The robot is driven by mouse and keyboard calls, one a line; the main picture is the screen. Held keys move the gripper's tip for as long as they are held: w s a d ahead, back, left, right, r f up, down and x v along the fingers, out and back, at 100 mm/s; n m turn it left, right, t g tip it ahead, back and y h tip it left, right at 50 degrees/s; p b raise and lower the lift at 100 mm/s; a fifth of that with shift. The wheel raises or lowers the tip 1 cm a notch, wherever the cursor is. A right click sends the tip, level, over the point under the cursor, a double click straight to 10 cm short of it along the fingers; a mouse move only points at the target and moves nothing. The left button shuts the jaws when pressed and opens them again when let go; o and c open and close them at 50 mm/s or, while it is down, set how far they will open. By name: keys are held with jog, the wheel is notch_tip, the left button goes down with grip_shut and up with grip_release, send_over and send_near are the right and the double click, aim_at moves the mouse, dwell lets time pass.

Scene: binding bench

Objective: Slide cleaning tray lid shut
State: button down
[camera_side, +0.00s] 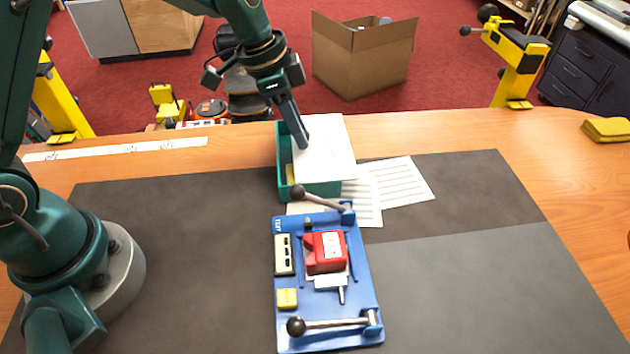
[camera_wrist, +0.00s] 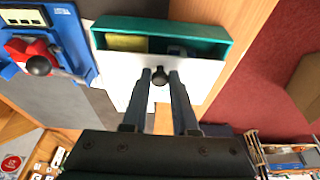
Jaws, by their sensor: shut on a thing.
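The cleaning tray (camera_side: 320,189) is a teal box on the back part of the bench mat. Its white lid (camera_side: 331,150) is partly open, offset to the right, leaving a strip of the tray uncovered along the left. In the wrist view the tray (camera_wrist: 215,31) shows this opening at the top, with a yellow item (camera_wrist: 127,42) and a dark bluish item inside; the lid (camera_wrist: 118,75) lies below it. My gripper (camera_side: 303,143) reaches down to the lid. In the wrist view my gripper (camera_wrist: 160,78) is shut on the lid's dark round knob (camera_wrist: 160,76).
A blue fixture board (camera_side: 355,240) with a red block (camera_side: 325,252) and black-knobbed levers stands just in front of the tray. Paper sheets (camera_side: 405,178) lie to the right. The mat's right side is clear. A cardboard box (camera_side: 360,60) stands behind the bench.

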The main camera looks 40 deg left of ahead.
jog(key=shift+s+a, duration=0.9)
jog(key=shift+a, duration=0.1)
jog(key=c, duration=1)
grip_release()
jog(key=shift+o, duration=0.2)
jog(key=shift+r, duration=0.15)
notch_tip(320, 180, up, 10)
